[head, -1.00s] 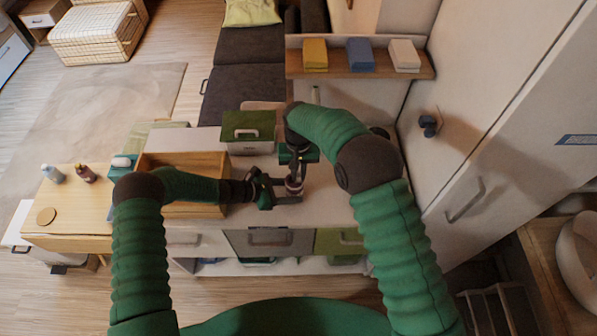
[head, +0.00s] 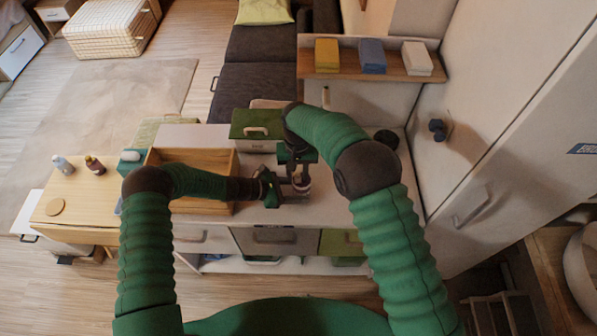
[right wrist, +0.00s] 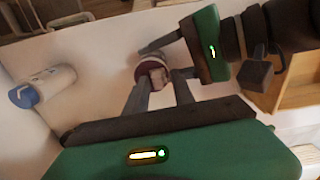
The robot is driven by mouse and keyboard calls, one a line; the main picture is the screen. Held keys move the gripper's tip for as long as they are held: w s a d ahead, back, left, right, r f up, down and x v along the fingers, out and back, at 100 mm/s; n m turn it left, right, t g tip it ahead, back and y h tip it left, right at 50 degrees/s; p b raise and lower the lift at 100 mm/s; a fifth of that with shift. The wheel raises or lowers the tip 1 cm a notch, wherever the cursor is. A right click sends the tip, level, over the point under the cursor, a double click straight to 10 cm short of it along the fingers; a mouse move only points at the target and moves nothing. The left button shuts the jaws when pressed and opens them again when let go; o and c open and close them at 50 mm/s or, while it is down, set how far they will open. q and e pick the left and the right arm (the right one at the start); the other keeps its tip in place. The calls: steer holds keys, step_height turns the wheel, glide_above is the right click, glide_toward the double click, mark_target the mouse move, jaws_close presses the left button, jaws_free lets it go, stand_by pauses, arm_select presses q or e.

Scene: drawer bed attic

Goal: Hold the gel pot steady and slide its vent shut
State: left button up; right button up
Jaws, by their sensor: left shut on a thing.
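The gel pot (head: 302,188) is a small round jar with a dark red band and a pale top, upright over the white counter; it also shows in the right wrist view (right wrist: 151,74). My left gripper (head: 292,190) reaches in from the left and is shut on the pot's side. My right gripper (head: 299,175) points down at the pot from above. In the right wrist view its two fingers (right wrist: 160,80) stand apart, with the pot's top at their tips. I cannot tell whether they touch it. The vent is too small to make out.
An open wooden box (head: 190,156) stands left of the pot, and a green-lidded bin (head: 257,128) behind it. A white bottle with a blue end (right wrist: 42,86) is near the pot in the right wrist view. A wall shelf (head: 375,76) holds folded cloths. The counter right of the pot is mostly clear.

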mark_target(297, 174)
steer(key=shift+o, duration=0.3)
steer(key=shift+r, duration=0.1)
step_height(297, 174, up, 12)
steer(key=shift+w, duration=0.1)
arm_select(q)
steer(key=o, duration=1.6)
arm_select(e)
steer(key=shift+f, duration=0.2)
arm_select(q)
steer(key=shift+o, duration=0.2)
steer(key=shift+a, duration=0.1)
